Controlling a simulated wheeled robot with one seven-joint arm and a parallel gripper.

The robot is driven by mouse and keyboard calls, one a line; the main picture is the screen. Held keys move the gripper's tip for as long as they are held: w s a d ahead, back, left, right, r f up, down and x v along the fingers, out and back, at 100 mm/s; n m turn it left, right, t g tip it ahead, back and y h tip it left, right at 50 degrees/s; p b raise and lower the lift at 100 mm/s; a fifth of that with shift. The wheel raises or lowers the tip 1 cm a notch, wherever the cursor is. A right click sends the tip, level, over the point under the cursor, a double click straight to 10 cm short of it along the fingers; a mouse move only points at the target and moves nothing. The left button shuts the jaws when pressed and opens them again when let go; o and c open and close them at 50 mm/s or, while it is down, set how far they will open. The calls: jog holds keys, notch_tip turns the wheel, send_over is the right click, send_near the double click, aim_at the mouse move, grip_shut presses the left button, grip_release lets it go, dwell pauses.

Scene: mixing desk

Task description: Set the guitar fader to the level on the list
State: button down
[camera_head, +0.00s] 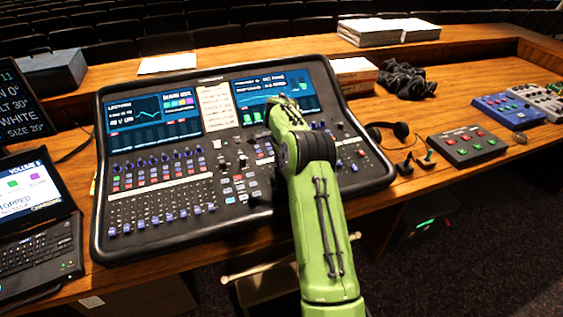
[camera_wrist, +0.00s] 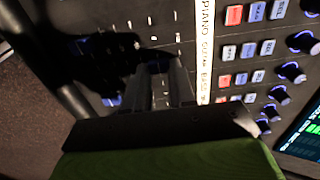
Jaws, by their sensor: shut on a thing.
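The mixing desk (camera_head: 97,215) lies on the wooden table, with rows of faders at its lower left. A pale paper list (camera_head: 217,107) sits between its two screens; its writing is too small to read. In the wrist view my gripper (camera_wrist: 160,72) is down at the fader panel, its dark fingers close together on a fader cap. The cap is mostly hidden by the fingers and shadow. A white label strip (camera_wrist: 204,60) beside the fingers shows PIANO and further names, partly blurred. I cannot tell which label belongs to the held fader. In the head view my green arm hides the gripper.
Blue-ringed knobs (camera_wrist: 292,72) and red and white buttons (camera_wrist: 228,52) stand beyond the label strip. A laptop (camera_head: 35,225) is left of the desk. Headphones (camera_head: 388,130) and a grey pedal box (camera_head: 467,146) lie to the right.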

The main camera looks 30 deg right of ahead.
jog(key=c, duration=0.9)
grip_release()
jog(key=shift+r, duration=0.15)
jog(key=r+p, duration=0.1)
jog(key=r, duration=0.4)
jog(key=s+r+p, duration=0.1)
jog(key=r+p, duration=0.1)
jog(key=r, duration=0.3)
jog(key=r+p, duration=0.1)
jog(key=r, duration=0.4)
jog(key=shift+s+a+r, duration=0.15)
jog(key=shift+s+r, duration=0.1)
jog(key=shift+s, duration=0.05)
jog(key=s+a+r+n+t+h, duration=0.1)
jog(key=s+a+r+n+t, duration=0.1)
jog(key=s+a+r+n, duration=0.95)
jog(key=s+a+f+n, duration=0.1)
jog(key=s+a+n, duration=0.2)
jog(key=s, duration=0.4)
jog(key=s+a+f+n+t, duration=0.1)
jog(key=s+a+f+n, duration=0.1)
jog(key=s+a, duration=0.3)
jog(key=s+a+f+n+t+y, duration=0.1)
jog(key=s+a+n, duration=0.3)
jog(key=s, duration=0.4)
jog(key=shift+s+a+f+n, duration=0.25)
jog(key=shift+s+f, duration=0.15)
jog(key=shift+f, duration=0.2)
